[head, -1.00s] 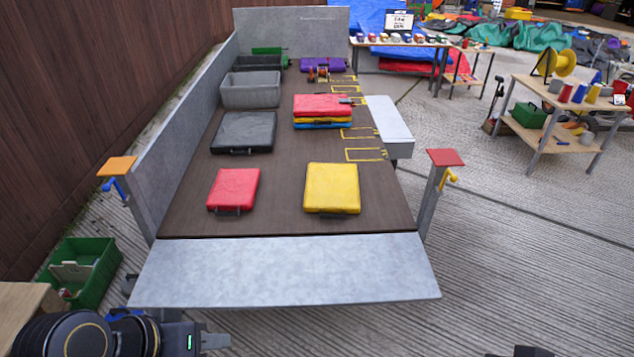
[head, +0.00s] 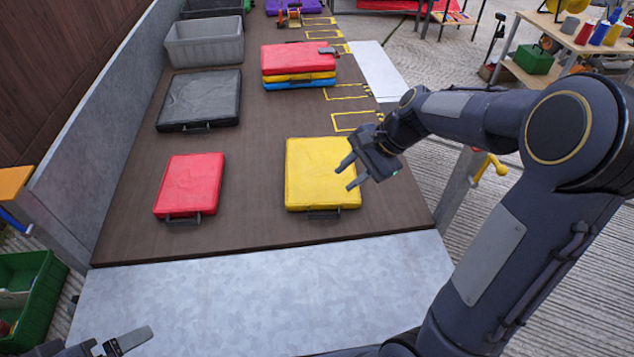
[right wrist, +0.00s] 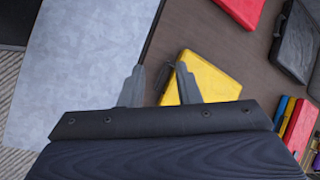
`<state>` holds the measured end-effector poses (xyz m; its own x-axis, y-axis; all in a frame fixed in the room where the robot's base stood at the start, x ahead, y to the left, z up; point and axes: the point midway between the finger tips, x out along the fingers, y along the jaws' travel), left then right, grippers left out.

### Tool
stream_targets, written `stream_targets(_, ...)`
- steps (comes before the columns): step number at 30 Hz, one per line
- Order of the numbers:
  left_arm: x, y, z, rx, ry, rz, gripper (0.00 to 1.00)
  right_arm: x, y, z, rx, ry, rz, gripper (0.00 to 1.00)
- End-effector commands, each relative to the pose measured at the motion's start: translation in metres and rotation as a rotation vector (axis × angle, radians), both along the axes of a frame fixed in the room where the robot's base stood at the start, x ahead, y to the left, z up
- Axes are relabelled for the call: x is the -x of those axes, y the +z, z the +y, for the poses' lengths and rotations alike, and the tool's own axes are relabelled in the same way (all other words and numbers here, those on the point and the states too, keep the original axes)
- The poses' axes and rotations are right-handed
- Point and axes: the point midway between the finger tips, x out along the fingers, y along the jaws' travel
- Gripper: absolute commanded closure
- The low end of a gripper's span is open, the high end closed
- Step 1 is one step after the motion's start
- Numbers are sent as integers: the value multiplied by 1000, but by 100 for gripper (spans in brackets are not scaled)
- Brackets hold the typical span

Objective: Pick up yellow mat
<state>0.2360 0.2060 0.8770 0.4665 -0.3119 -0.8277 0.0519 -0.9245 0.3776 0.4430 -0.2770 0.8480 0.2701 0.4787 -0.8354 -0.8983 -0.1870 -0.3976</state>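The yellow mat (head: 312,172) lies flat on the brown bed of the trailer, with a dark handle (head: 324,214) on its near edge. My right gripper (head: 348,177) is above the mat's right part, its two fingers apart and nothing between them. In the right wrist view, the fingers (right wrist: 160,80) are spread, with the yellow mat (right wrist: 212,82) beyond the right finger and partly hidden. The mat's handle shows between the fingers. My left gripper (head: 128,342) is at the bottom left over the near grey ramp, only partly in frame; its opening is unclear.
A red mat (head: 190,184) lies left of the yellow one, a black mat (head: 200,99) behind it. A stack topped by a red mat (head: 298,60) stands further back. A grey bin (head: 205,45) is at back left.

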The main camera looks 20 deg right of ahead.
Motion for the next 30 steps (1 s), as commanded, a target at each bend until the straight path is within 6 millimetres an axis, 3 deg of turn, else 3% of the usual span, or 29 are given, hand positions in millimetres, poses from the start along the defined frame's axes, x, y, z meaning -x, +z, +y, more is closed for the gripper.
stream_targets(1,0,-26,0,0,0,0,0,-23,-50,-8,-11,-81,81,70)
stream_targets(3,0,-42,0,0,0,0,0,-50,-92,-18,-23,-199,172,70)
stream_targets(6,0,-60,0,0,0,0,0,-80,-149,-29,-22,-340,276,70)
stream_targets(10,0,-76,0,0,0,0,0,-106,-204,-36,-7,-464,364,70)
stream_targets(15,0,-83,0,0,0,0,0,-120,-238,-37,4,-540,412,70)
stream_targets(30,0,-100,0,0,0,0,0,-128,-291,-18,7,-547,420,70)
